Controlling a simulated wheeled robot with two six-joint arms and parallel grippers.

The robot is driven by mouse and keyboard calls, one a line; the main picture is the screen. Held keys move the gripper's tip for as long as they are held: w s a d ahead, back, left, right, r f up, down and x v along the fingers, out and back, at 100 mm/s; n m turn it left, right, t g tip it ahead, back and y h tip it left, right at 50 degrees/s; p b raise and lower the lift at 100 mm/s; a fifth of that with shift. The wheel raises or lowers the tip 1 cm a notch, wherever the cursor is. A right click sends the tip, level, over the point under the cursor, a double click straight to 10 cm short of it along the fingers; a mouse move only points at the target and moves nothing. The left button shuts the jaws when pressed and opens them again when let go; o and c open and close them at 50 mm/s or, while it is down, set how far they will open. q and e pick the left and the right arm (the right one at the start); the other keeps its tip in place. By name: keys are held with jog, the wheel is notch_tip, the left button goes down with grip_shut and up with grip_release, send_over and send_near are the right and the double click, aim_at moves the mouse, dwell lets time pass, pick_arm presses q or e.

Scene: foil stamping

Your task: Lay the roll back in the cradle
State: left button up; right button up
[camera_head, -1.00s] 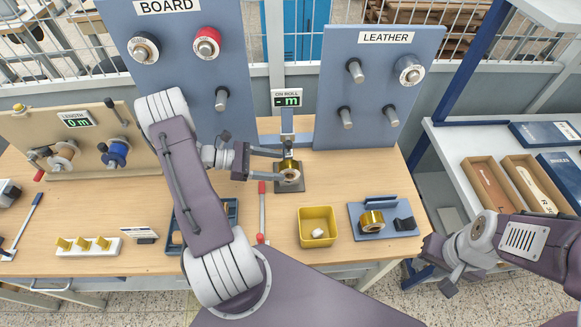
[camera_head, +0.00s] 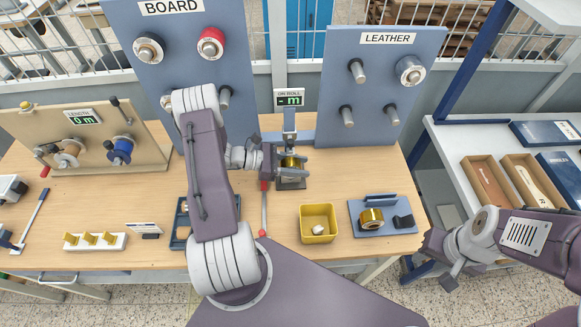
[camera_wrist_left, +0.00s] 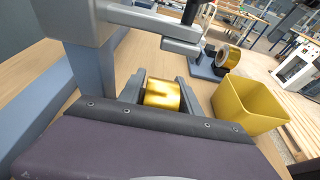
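My left gripper (camera_head: 292,164) reaches in from the left with a finger on either side of this roll. In the left wrist view the roll (camera_wrist_left: 161,94) lies between the two fingers, and I cannot tell whether they press on it. A second gold roll (camera_head: 371,218) sits on the blue stand (camera_head: 401,229) at the right; which holder is the cradle is unclear. My right gripper (camera_head: 447,284) is off the table at the lower right, its fingers unclear.
A yellow bin (camera_head: 318,235) with a pale item stands in front of the display. The ON ROLL post (camera_head: 289,124) rises close behind my left gripper. A red-handled tool (camera_head: 263,213) and a blue tray (camera_head: 182,219) lie left of the bin. Panels with pegs stand behind.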

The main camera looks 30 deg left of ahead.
aim_at(296, 161)
pick_arm(q)
grip_shut()
jog(key=shift+r, duration=0.15)
jog(key=shift+r, duration=0.25)
jog(key=shift+s+a+r+b, duration=0.1)
jog(key=shift+a+r+b, duration=0.2)
jog(key=shift+r, duration=0.35)
jog(key=shift+s+a+r+b, duration=0.1)
jog(key=shift+a+r+b, duration=0.1)
jog(key=shift+r+b, duration=0.3)
jog(key=s+a+b, duration=0.3)
jog(key=s+a, duration=0.6)
jog(key=a, duration=0.5)
jog(key=shift+a+r+b, duration=0.2)
jog(key=shift+b, duration=0.1)
